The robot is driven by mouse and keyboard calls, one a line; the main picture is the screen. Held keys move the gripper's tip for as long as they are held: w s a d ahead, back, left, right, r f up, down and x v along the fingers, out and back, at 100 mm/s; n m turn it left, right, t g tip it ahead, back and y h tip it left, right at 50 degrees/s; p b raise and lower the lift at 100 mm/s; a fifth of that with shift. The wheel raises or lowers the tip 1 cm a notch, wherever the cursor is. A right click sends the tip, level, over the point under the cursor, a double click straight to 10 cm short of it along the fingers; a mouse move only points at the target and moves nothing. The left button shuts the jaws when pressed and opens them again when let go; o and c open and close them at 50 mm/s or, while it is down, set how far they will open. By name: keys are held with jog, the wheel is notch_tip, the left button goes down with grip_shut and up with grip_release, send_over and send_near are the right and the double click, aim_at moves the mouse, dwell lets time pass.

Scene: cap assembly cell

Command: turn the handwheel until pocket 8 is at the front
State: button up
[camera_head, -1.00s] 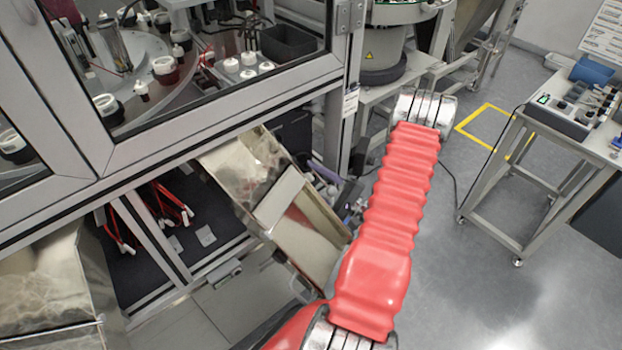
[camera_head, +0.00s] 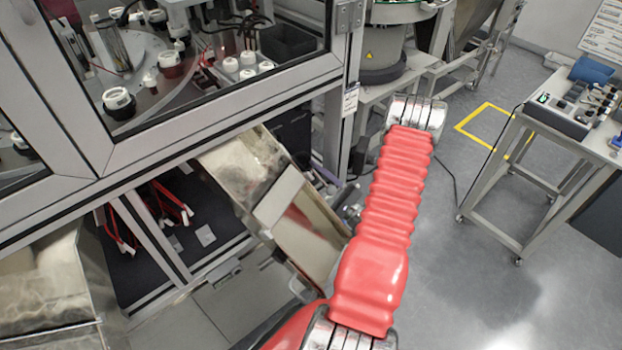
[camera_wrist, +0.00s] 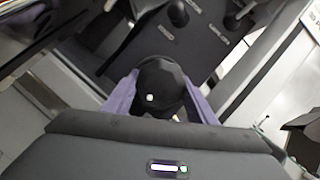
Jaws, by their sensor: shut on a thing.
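In the wrist view my gripper (camera_wrist: 160,98) has its purple fingers on both sides of a round black knob (camera_wrist: 162,84) with a small white spot, and is shut on it. The knob seems to be the handwheel's grip; the rest of the wheel is hidden or cannot be made out. In the head view the pale rotary table (camera_head: 190,92) is behind the machine's window at the upper left. White-topped parts, such as a jar (camera_head: 118,103), stand on it. No pocket number is legible, so I cannot tell which pocket is at the front.
A sloping metal chute (camera_head: 310,240) lies left of my red-sleeved arm, below the machine frame (camera_head: 200,130). A bench with a control box (camera_head: 560,115) stands at the right. The grey floor between is open, with yellow marking (camera_head: 490,125). Dark panels with knobs (camera_wrist: 178,12) are near the gripper.

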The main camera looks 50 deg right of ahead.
jog(key=o, duration=0.8)
jog(key=shift+a+f, duration=0.1)
jog(key=shift+f, duration=0.05)
jog(key=shift+r, duration=0.25)
jog(key=r, duration=0.7)
jog(key=shift+d+r, duration=0.2)
jog(key=shift+d, duration=0.05)
jog(key=shift+a+r, duration=0.15)
jog(key=shift+r, duration=0.95)
